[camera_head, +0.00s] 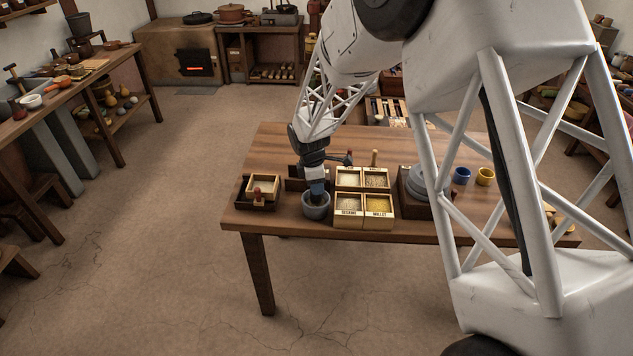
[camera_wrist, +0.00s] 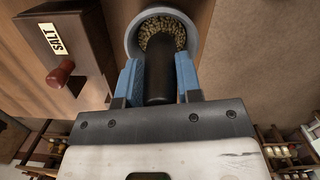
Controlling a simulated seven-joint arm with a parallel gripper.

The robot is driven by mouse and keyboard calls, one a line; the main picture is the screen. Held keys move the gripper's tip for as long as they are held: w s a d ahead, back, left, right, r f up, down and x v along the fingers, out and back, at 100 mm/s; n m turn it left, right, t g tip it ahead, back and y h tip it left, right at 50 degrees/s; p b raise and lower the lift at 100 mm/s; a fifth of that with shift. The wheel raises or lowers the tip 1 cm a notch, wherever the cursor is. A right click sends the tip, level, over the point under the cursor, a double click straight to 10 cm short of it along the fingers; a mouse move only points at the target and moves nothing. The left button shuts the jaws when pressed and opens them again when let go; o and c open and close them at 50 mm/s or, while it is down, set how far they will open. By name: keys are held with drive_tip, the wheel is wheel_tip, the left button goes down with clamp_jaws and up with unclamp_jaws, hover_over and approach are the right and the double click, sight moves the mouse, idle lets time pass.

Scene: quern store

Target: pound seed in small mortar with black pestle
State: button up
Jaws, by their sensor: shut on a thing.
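The small grey mortar (camera_head: 316,212) stands near the front edge of the wooden table (camera_head: 400,234), left of the grain box. In the wrist view, the mortar (camera_wrist: 133,40) holds tan seed (camera_wrist: 160,25). My gripper (camera_head: 317,190) is directly over the mortar. In the wrist view, my gripper (camera_wrist: 159,77) has its blue fingers shut on the black pestle (camera_wrist: 159,70), one on each side. The pestle's lower end is inside the mortar's opening, at the seed; whether it touches the seed I cannot tell. The head view mostly hides the pestle behind the fingers.
A brown salt box (camera_wrist: 85,40) with a red knob (camera_wrist: 60,74) is close left of the mortar. A grain box (camera_head: 364,224) with several compartments, labelled sesame and millet, is close right.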

drive_tip(key=shift+f, duration=1.55)
drive_tip(key=shift+f, duration=0.25)
drive_tip(key=shift+r, duration=0.15)
drive_tip(key=shift+r, duration=2.25)
drive_tip(key=shift+f, duration=0.15)
drive_tip(key=shift+f, duration=2)
drive_tip(key=shift+f, duration=0.15)
drive_tip(key=shift+r, duration=2.3)
drive_tip(key=shift+f, duration=0.1)
